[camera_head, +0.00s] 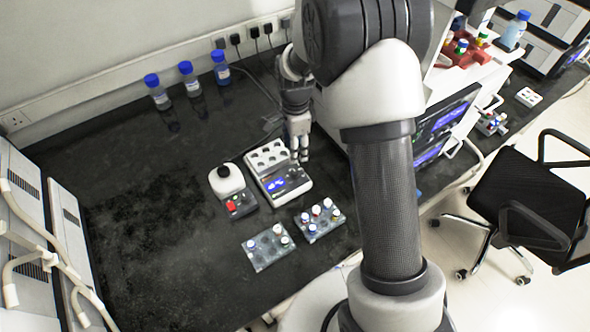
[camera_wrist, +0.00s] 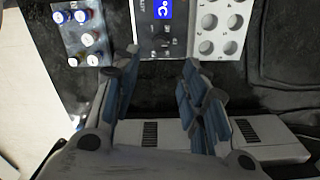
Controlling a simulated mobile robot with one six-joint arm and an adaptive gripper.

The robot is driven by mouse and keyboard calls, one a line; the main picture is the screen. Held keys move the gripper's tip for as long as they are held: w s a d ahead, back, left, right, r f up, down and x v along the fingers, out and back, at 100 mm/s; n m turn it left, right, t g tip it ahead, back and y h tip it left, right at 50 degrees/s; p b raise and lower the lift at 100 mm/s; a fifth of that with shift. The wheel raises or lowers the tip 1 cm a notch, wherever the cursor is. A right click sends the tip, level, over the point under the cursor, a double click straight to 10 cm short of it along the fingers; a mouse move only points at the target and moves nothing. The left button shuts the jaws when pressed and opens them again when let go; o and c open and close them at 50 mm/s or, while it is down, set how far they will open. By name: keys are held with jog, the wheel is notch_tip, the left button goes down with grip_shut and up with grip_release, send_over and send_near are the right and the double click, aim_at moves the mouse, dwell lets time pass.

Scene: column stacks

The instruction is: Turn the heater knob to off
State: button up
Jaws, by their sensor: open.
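The heater (camera_head: 262,160) is a white block with a tray of round wells and a dark panel with a blue display (camera_head: 275,185). It stands on the black bench. In the wrist view its dark panel (camera_wrist: 151,32) is at the top centre, with the wells (camera_wrist: 218,28) to the right. Small dark controls show below the display, but I cannot tell which is the knob. My gripper (camera_head: 299,150) is by the heater's right side, pointing down. In the wrist view my gripper (camera_wrist: 158,72) is open, with nothing between its fingers.
A small mixer (camera_head: 230,188) with a black top and red switch stands left of the heater. Two vial racks (camera_head: 266,250) (camera_head: 319,222) lie in front. Blue-capped bottles (camera_head: 190,80) stand along the wall. The bench's left part is clear.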

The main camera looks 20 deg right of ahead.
aim_at(295, 171)
notch_tip(295, 171, down, 11)
jog(key=b, duration=0.3)
jog(key=shift+c, duration=0.4)
grip_shut()
